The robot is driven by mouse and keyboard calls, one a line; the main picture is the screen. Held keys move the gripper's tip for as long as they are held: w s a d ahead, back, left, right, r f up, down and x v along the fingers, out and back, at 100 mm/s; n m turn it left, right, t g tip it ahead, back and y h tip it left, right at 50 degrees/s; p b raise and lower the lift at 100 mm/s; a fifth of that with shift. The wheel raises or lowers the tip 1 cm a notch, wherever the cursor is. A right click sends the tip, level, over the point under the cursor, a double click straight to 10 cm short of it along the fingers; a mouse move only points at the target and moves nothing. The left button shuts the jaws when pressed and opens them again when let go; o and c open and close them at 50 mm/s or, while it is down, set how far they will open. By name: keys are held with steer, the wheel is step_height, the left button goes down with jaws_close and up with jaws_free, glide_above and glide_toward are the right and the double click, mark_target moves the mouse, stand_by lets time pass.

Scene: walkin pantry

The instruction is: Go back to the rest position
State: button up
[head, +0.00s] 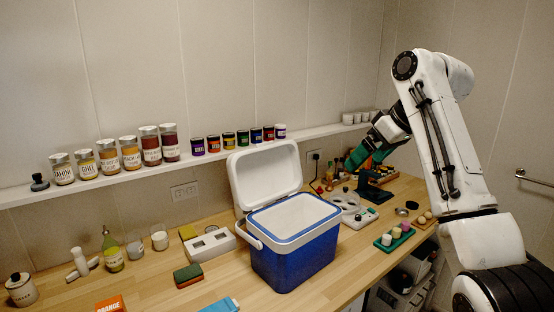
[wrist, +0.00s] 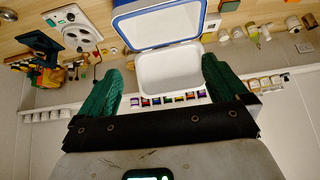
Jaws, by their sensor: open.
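My gripper (head: 357,158) is at the back right of the counter in the head view, held above the counter in front of the wall. In the wrist view the two green fingers of my gripper (wrist: 160,88) are spread wide apart with nothing between them that they touch. The blue and white cooler box (head: 295,255) stands open on the counter, left of my gripper. Its inside looks white and empty where it shows. The cooler (wrist: 165,30) also shows upside down in the wrist view, beyond the fingers.
A wall shelf (head: 110,181) holds several labelled jars and small coloured tins. A white device (head: 208,244), sponges (head: 188,275) and bottles stand left of the cooler. A green tray (head: 394,238) with small items lies at the right. Bare counter (head: 225,272) shows left of the cooler.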

steer(key=s+f+m+g, duration=0.1)
steer(key=s+f, duration=0.1)
steer(key=f, duration=0.8)
steer(key=s+f+m, duration=0.1)
steer(key=s+f, duration=0.2)
steer(key=f, duration=0.6)
steer(key=s+f+m+g+h+b, duration=0.1)
steer(key=s+f, duration=0.5)
steer(key=f, duration=0.3)
steer(key=s+f+m, duration=0.1)
steer(key=s+f, duration=0.6)
steer(key=f, duration=0.2)
steer(key=s+d+f+m+g+h, duration=0.1)
steer(key=s+f, duration=0.4)
steer(key=s, duration=0.2)
steer(key=s+d+f+m+h, duration=0.15)
steer(key=s+f, duration=0.25)
steer(key=s, duration=0.4)
steer(key=s+d+f+m, duration=0.1)
steer(key=s+d, duration=0.1)
steer(key=s, duration=0.7)
steer(key=s+d+f+g+h, duration=0.1)
steer(key=s+d, duration=0.1)
steer(key=s, duration=0.7)
steer(key=shift+s+d+f+m+b, duration=0.15)
steer(key=shift+s+f+m+b, duration=0.05)
steer(key=shift+s+m+b, duration=0.2)
